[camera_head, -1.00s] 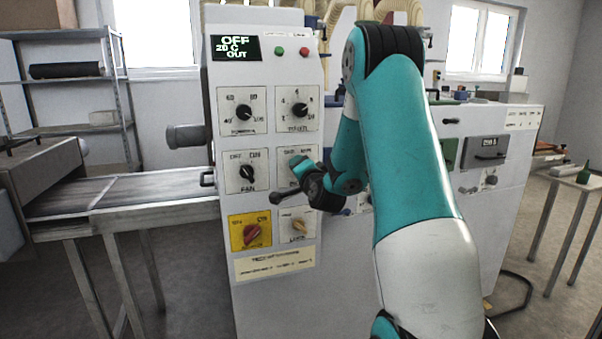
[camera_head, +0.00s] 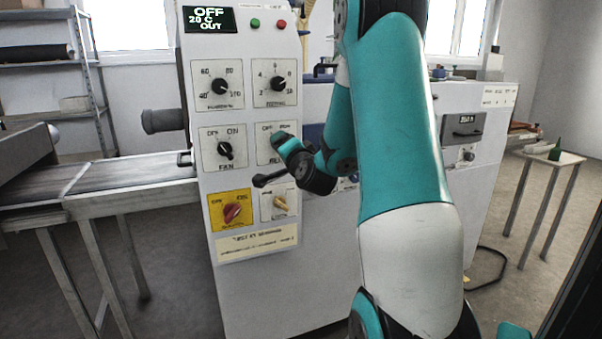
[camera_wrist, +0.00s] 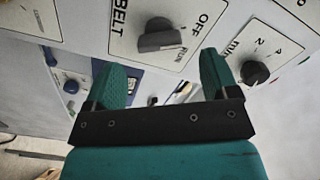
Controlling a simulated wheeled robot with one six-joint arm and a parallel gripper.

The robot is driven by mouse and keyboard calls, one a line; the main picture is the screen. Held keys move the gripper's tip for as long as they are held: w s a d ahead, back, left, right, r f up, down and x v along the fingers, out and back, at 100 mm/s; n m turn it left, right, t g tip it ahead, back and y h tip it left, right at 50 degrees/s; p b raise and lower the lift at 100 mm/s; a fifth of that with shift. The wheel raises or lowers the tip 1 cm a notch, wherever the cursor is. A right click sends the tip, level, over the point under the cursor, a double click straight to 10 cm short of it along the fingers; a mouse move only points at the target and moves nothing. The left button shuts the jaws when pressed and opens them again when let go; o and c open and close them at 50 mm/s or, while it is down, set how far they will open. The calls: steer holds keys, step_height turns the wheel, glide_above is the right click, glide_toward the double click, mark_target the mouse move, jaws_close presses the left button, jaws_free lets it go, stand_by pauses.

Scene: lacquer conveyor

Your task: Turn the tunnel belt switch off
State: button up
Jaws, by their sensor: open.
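The belt switch (camera_wrist: 160,38) is a dark rotary knob on a white plate marked BELT, OFF and RUN in the wrist view. The pointer end of its bar lies towards the marked side, close to RUN; its exact setting is hard to tell. My gripper (camera_wrist: 164,78) is open and empty, its two teal fingers in front of the panel, with the knob ahead and between their lines, apparently not touched. In the head view the belt plate (camera_head: 266,142) is partly covered by my arm, and the knob is hidden there.
The white control panel (camera_head: 262,310) also carries the fan knob (camera_head: 225,150), two upper dials, a red knob on a yellow plate (camera_head: 232,212) and a display (camera_head: 209,19) reading OFF. A conveyor (camera_head: 120,170) stands left. A small table (camera_head: 555,157) stands right.

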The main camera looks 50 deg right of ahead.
steer(key=b+v, duration=1.1)
steer(key=v, duration=0.1)
steer(key=shift+s+b, duration=0.35)
steer(key=shift+b, duration=0.05)
steer(key=shift+a, duration=0.15)
